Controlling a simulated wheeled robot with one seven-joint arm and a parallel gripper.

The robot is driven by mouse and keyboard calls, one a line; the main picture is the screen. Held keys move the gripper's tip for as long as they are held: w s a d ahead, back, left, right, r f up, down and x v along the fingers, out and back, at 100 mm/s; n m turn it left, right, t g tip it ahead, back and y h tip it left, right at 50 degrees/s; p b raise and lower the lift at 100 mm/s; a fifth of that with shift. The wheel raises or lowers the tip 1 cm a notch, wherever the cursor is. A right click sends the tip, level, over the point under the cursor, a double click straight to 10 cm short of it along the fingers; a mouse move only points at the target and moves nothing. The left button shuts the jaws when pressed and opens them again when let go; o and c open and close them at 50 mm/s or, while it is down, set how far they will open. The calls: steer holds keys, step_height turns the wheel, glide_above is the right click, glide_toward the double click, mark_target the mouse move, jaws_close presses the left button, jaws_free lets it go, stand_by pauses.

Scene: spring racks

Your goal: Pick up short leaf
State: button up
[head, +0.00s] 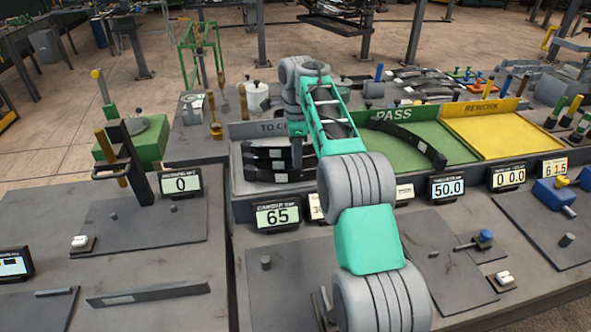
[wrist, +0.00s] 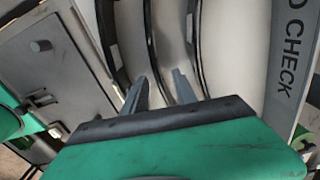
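Several dark curved leaves (head: 265,163) lie in the grey TO CHECK tray (head: 238,180); which of them is the short leaf I cannot tell. My gripper (head: 297,158) points down at the right part of these leaves, partly hidden by my arm. In the wrist view my gripper (wrist: 160,90) has its two fingers apart. One dark leaf (wrist: 151,35) runs down toward the gap between the fingers. Another leaf (wrist: 197,40) passes right of the right finger, and a third leaf (wrist: 112,45) lies to the left. Contact with any leaf cannot be made out.
A longer dark leaf (head: 415,143) lies in the green PASS tray (head: 455,150). The yellow REWORK tray (head: 500,130) beside it looks empty. Small displays (head: 277,216) stand along the trays' front edge. A flat grey strip (head: 148,294) lies on the left bench.

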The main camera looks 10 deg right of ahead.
steer(key=shift+f, duration=0.85)
steer(key=shift+r, duration=0.15)
jaws_close()
stand_by(0.5)
steer(key=shift+r, duration=0.15)
